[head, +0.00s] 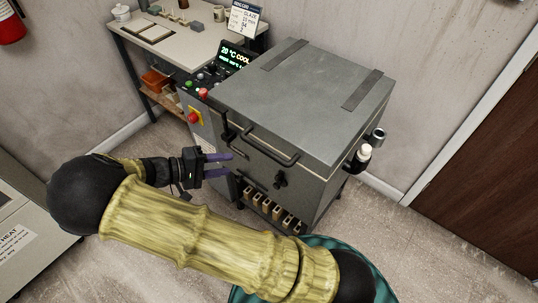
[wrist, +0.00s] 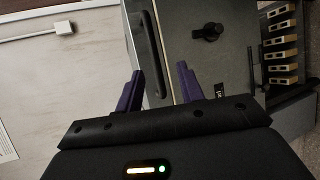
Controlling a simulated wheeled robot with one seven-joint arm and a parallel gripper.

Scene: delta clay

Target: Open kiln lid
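The kiln is a grey box with a flat grey lid (head: 305,82) that lies shut on top, with two dark straps across it. A dark bar handle (head: 270,150) runs along the front, and it also shows in the wrist view (wrist: 153,52). A dark knob or latch (head: 281,180) sits lower on the front; it also shows in the wrist view (wrist: 208,32). My gripper (head: 232,164) has purple fingers, open and empty, in front of the kiln's front left, apart from the handle. In the wrist view my fingers (wrist: 159,88) stand apart, with the handle's near end between them.
A control panel (head: 233,58) reading 20 °C stands left of the lid, with a red emergency button (head: 193,117) below. A worktable (head: 175,45) stands behind left. Several blocks (head: 275,212) sit on a low shelf under the kiln. A brown door (head: 490,150) is at right.

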